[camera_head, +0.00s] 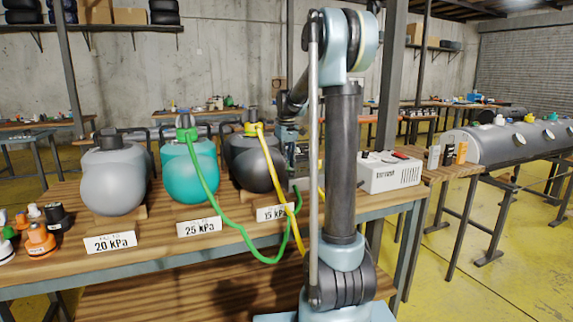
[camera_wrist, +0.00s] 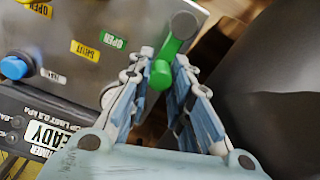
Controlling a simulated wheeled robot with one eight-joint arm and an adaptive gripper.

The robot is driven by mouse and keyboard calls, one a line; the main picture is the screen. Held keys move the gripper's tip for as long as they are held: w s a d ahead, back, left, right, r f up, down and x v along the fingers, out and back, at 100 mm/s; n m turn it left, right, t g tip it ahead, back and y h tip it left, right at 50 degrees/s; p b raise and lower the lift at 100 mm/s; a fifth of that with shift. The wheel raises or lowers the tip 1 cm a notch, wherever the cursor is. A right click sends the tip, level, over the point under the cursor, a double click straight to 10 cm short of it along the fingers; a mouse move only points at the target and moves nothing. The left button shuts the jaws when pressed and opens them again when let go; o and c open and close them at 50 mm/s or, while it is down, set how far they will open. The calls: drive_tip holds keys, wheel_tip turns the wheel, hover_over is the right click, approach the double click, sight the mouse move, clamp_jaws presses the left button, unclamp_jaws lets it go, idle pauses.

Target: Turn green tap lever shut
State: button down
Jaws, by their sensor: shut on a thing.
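The green tap lever (camera_wrist: 172,60) shows in the wrist view at the edge of a grey metal panel (camera_wrist: 150,22). My gripper (camera_wrist: 164,56) has one finger on each side of the lever and is shut on it. A green OPEN label (camera_wrist: 113,40) and a yellow SHUT label (camera_wrist: 85,51) are on the panel left of the lever. In the head view my arm stands in front of the panel area, and the lever and my fingertips cannot be made out.
A blue knob (camera_wrist: 14,67) and a box marked READY (camera_wrist: 45,132) lie left of my gripper. A dark rounded surface (camera_wrist: 275,105) is close on the right. On the bench stand grey (camera_head: 113,178), teal (camera_head: 189,172) and dark (camera_head: 250,165) tanks. A green hose (camera_head: 235,237) hangs in front.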

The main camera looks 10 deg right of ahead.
drive_tip(key=c, duration=1.4)
unclamp_jaws()
drive_tip(key=shift+c, duration=0.2)
drive_tip(key=shift+d, duration=0.1)
